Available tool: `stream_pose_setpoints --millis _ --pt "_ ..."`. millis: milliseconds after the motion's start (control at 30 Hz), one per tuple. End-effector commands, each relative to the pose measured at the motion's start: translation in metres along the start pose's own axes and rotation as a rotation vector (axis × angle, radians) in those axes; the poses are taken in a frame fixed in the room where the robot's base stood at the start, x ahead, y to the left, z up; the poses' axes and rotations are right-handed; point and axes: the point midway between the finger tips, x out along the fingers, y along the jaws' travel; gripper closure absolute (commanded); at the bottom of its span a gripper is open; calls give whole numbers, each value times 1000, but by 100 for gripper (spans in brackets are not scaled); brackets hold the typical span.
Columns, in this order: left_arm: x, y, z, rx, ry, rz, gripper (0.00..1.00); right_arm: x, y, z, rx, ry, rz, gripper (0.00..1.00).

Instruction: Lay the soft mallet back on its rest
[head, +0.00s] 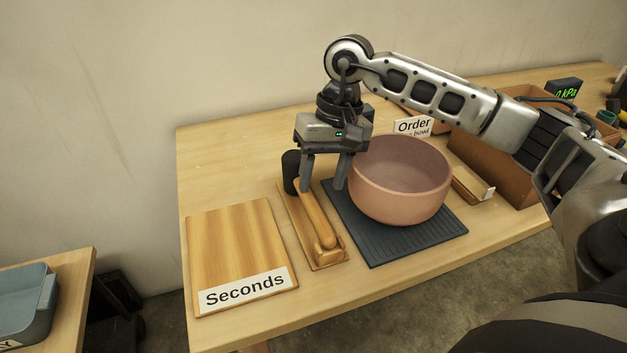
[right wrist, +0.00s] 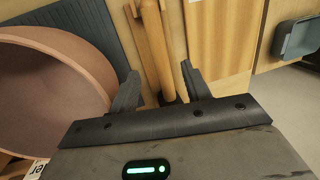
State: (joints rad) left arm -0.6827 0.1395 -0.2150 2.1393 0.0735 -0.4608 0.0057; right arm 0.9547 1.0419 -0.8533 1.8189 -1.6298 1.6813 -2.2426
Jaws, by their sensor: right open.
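The soft mallet, with a black head (head: 291,172) and a wooden handle (head: 319,221), lies along its wooden rest (head: 329,262), the head at the far end. My right gripper (head: 322,186) is open and points down near the head end of the handle. In the right wrist view the handle (right wrist: 157,45) runs between the two open fingertips (right wrist: 158,82), with gaps to both sides. My left gripper is not in view.
A pink bowl (head: 402,180) stands on a dark ribbed mat (head: 385,248) close to the right of my gripper. A wooden "Seconds" board (head: 238,245) lies to the left.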

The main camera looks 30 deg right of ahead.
Motion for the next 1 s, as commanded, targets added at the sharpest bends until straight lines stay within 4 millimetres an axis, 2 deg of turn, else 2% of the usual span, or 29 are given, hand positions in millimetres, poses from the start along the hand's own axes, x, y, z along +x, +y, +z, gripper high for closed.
stream_pose_setpoints --millis 700,1000 --pt "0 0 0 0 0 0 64 0 0 0 0 0 0 52" --pt "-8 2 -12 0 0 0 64 -24 -6 2 0 0 -1 52"
